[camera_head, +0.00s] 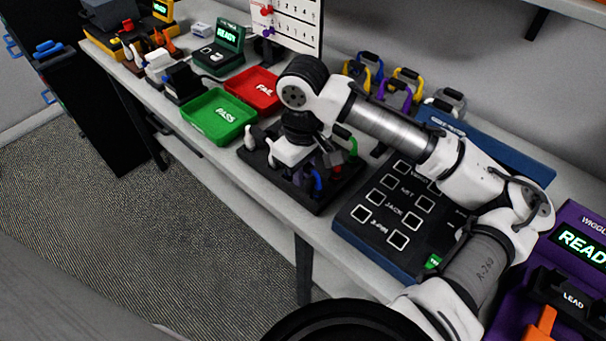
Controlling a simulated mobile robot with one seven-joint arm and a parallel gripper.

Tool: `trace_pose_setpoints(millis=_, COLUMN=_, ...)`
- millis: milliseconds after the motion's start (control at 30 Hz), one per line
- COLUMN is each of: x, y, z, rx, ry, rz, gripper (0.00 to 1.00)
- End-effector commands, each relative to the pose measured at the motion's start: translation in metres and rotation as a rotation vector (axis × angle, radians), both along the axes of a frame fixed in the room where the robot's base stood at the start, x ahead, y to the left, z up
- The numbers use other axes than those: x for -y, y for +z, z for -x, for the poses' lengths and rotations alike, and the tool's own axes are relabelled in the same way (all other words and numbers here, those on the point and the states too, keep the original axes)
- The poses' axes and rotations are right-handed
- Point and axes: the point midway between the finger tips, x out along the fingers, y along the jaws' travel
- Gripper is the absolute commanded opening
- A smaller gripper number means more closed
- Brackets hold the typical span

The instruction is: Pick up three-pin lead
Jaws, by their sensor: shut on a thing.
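My gripper (328,158) is low over the black lead tray (313,206) in the middle of the bench, among the leads standing there. It is shut on a lead, but the held part is small and partly hidden by my wrist. I cannot tell for sure whether this is the three-pin lead. A blue lead (317,180) stands at the tray's near right, close to the fingers. A green lead (351,146) is behind the gripper, and a white lead (250,138) stands at the tray's left end.
Green PASS (196,129) and red FAIL (249,101) bins lie left of the tray. A dark board with labelled squares (362,217) is to the right. A purple READY tester (561,222) is at the far right.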

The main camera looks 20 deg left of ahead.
Motion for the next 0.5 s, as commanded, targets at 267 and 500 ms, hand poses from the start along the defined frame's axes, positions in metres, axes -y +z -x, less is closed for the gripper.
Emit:
trace_pose_setpoints(millis=267, x=0.0, y=0.0, z=0.0, rx=0.0, ry=0.0, rz=0.0, gripper=0.0)
trace_pose_setpoints(millis=500, x=0.0, y=0.01, z=-0.001, rx=0.001, ry=0.0, rz=-0.001, gripper=0.0)
